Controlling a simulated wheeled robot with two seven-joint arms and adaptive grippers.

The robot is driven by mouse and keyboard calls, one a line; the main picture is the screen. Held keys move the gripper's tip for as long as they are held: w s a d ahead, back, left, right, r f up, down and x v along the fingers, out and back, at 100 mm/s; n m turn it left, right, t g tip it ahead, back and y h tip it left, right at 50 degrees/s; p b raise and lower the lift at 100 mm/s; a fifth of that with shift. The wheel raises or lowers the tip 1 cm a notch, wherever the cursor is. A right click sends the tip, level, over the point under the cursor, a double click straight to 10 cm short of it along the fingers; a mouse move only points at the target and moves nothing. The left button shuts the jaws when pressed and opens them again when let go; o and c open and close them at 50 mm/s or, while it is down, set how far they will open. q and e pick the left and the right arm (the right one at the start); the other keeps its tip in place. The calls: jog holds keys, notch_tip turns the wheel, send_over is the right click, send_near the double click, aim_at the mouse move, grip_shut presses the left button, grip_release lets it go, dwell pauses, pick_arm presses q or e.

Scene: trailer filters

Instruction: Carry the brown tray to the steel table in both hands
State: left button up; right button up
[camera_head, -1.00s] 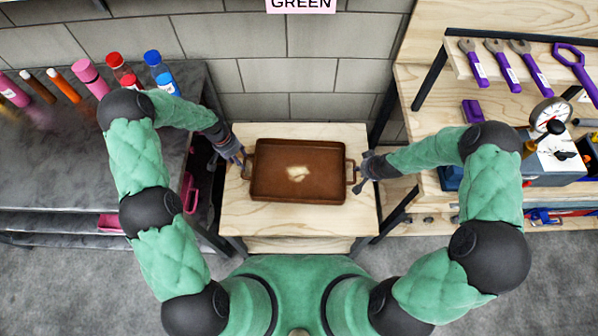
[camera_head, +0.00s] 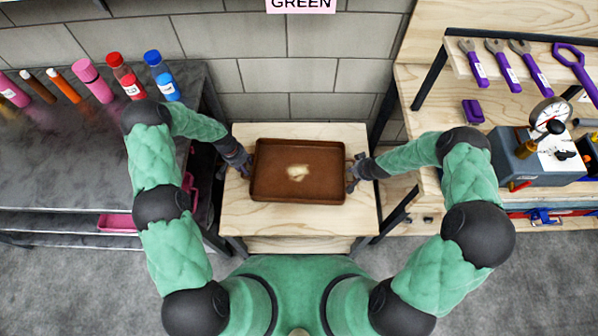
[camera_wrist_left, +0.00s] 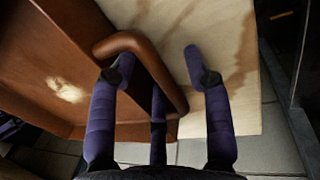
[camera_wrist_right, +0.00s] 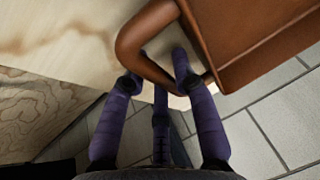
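The brown tray (camera_head: 298,190) lies flat on a small light wooden table in the middle, with a pale patch inside it. My left gripper (camera_head: 246,167) is at the tray's left handle. In the left wrist view the handle (camera_wrist_left: 145,60) runs between its spread fingers (camera_wrist_left: 155,70). My right gripper (camera_head: 355,175) is at the right handle. In the right wrist view that handle (camera_wrist_right: 140,35) lies at its spread fingertips (camera_wrist_right: 155,75). Both look open; contact is unclear. The dark grey steel table (camera_head: 70,155) stands at the left.
Several bottles and markers, including a red bottle (camera_head: 127,78) and a blue bottle (camera_head: 161,77), stand along the steel table's back. The steel table's front is clear. A wooden bench (camera_head: 440,95) with purple-handled tools and a gauge device (camera_head: 540,150) is at the right. A block wall (camera_head: 290,75) is behind.

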pick_arm(q)
jog(key=c, duration=0.5)
pick_arm(e)
grip_shut()
pick_arm(q)
grip_shut()
jog(key=shift+r, duration=0.2)
pick_arm(e)
jog(key=shift+r, duration=0.2)
